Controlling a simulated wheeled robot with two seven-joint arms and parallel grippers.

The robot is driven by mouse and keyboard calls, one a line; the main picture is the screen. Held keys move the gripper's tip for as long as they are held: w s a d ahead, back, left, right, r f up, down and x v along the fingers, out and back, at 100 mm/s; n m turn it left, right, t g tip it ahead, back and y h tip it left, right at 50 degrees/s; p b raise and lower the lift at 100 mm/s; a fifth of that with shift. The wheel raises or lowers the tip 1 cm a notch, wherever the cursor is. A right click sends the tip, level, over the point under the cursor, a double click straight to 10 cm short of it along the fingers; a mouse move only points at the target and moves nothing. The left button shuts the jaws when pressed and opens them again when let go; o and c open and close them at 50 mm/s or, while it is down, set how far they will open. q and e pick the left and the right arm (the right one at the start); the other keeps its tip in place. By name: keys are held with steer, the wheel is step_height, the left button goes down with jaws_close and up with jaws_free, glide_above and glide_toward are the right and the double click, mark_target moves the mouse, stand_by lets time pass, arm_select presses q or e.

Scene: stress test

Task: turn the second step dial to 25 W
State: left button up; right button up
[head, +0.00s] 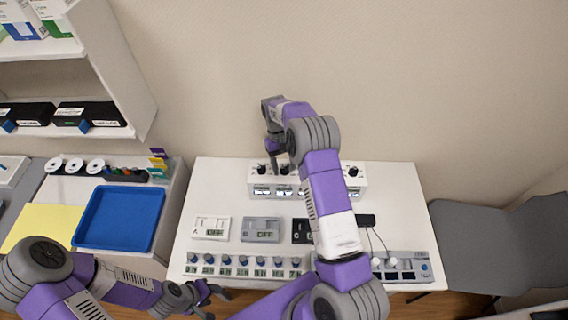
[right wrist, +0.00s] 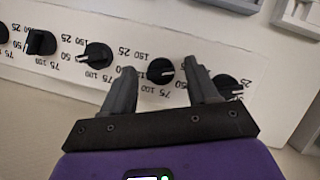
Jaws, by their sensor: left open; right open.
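The white dial unit (head: 307,177) stands at the back of the white table, with a row of black dials on it. In the right wrist view its panel (right wrist: 200,45) appears upside down. The second step dial (right wrist: 160,70), second from the unit's left end, is a black knob with a white pointer line. It lies between the tips of my open right gripper (right wrist: 163,85); contact cannot be told. The pointer points right in that view; its exact setting is unclear. In the head view my right arm partly covers the unit. My left gripper (head: 203,296) is open and empty at the table's front left.
Neighbouring dials (right wrist: 98,53) sit close beside the fingers. In front of the unit are small label boxes (head: 261,230) and a long row of knobs (head: 240,265). A blue tray (head: 120,217) lies left, a grey chair (head: 490,240) stands right.

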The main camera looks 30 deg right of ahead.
steer(key=v, duration=0.7)
steer(key=shift+r, duration=0.25)
steer(key=shift+w, duration=0.1)
